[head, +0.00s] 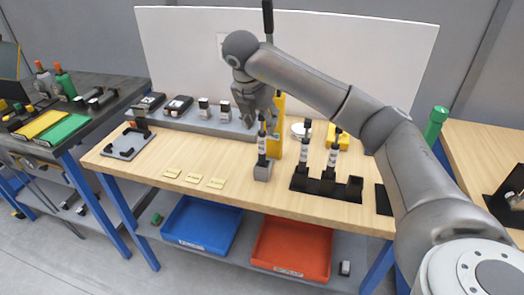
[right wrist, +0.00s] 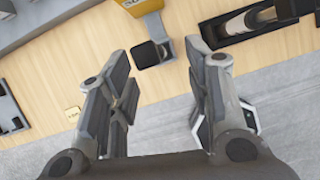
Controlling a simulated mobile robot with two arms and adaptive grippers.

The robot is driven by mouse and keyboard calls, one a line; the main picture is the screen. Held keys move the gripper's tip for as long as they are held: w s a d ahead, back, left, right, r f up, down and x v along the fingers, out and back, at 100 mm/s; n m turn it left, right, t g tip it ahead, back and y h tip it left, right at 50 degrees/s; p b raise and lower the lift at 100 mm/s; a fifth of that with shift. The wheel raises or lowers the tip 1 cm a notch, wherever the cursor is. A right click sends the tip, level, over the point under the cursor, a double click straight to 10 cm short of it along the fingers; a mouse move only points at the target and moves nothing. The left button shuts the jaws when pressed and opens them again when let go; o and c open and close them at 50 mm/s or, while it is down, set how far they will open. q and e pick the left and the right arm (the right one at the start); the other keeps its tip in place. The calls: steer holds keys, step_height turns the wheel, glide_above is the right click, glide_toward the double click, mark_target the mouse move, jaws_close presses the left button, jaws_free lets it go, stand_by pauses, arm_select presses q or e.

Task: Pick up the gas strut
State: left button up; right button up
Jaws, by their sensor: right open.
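That view shows a white cylinder (right wrist: 262,18) in the black rack. My left gripper is not in view.
A grey tray (head: 190,122) with several parts lies at the back left. Yellow labels (head: 194,178) lie on the front left of the wooden table. Blue (head: 203,225) and red (head: 291,248) bins sit below.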

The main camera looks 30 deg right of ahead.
mark_target(261, 133)
steer(key=shift+x, duration=0.85)
steer(key=x, duration=0.1)
steer(key=p+x, duration=0.1)
steer(key=x, duration=0.1)
steer(key=p+x, duration=0.1)
steer(key=shift+w+a+f, duration=0.25)
steer(key=shift+f, duration=0.25)
steer(key=shift+d+f, duration=0.1)
steer(key=shift+f, duration=0.15)
jaws_close()
steer(key=shift+r, duration=0.1)
